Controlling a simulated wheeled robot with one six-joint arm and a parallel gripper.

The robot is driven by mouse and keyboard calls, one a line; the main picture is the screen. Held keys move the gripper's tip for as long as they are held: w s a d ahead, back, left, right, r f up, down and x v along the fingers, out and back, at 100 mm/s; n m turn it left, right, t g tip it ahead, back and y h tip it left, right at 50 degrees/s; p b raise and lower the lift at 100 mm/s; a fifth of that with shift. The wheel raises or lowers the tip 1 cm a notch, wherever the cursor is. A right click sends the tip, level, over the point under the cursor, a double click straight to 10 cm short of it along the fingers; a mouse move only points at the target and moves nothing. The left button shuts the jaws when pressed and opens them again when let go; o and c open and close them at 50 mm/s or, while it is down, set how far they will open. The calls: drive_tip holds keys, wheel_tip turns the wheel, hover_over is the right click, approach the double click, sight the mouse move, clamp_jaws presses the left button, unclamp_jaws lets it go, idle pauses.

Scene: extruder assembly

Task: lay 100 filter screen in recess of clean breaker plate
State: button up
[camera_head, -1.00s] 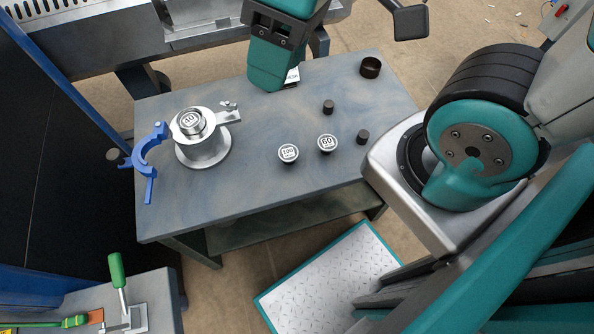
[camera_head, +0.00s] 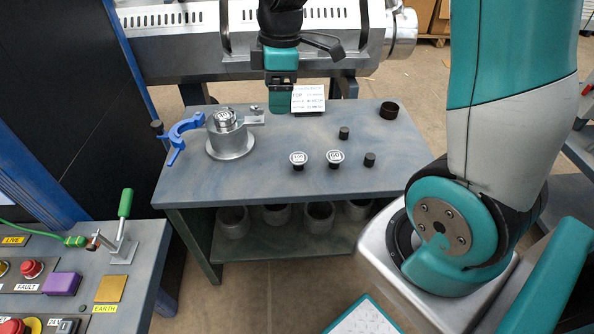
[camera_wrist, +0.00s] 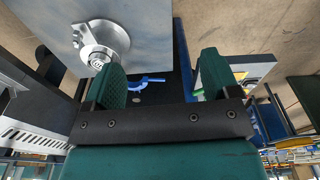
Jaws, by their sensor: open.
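The 100 filter screen (camera_head: 298,158) is a small pale disc marked 100 on a short black stand, on the middle of the table. A round silver holder (camera_head: 231,146) stands at the table's left. On it sits a round metal piece with a numbered disc on top (camera_head: 225,116), likely the breaker plate; its recess is not clearly visible. In the wrist view the holder (camera_wrist: 103,37) shows at upper left. My gripper (camera_head: 281,98) is above the table's back edge, behind and apart from the screen. Its fingers (camera_wrist: 160,78) are apart and empty in the wrist view.
A second disc marked 60 (camera_head: 335,157) stands right of the 100 screen. Black cylinders (camera_head: 344,133) and a dark ring (camera_head: 389,110) are farther right. A blue clamp (camera_head: 183,132) lies left of the holder. A printed card (camera_head: 308,99) stands by my gripper. The front table area is clear.

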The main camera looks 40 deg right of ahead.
drive_tip(key=w+d+f+n+b, duration=0.1)
drive_tip(key=w+d+f+n, duration=0.15)
drive_tip(key=d+f, duration=0.4)
drive_tip(key=b, duration=0.2)
hover_over(296, 158)
drive_tip(key=shift+m+h, duration=0.25)
drive_tip(key=shift+h, duration=0.15)
wheel_tip(296, 158, down, 11)
drive_tip(key=shift+a+r, duration=0.15)
drive_tip(key=f, duration=0.4)
drive_tip(key=shift+s+d+f, duration=0.1)
drive_tip(key=shift+d+f, duration=0.15)
drive_tip(key=shift+f, duration=0.65)
drive_tip(key=shift+f, duration=0.25)
drive_tip(key=shift+c, duration=0.2)
drive_tip(key=c, duration=1)
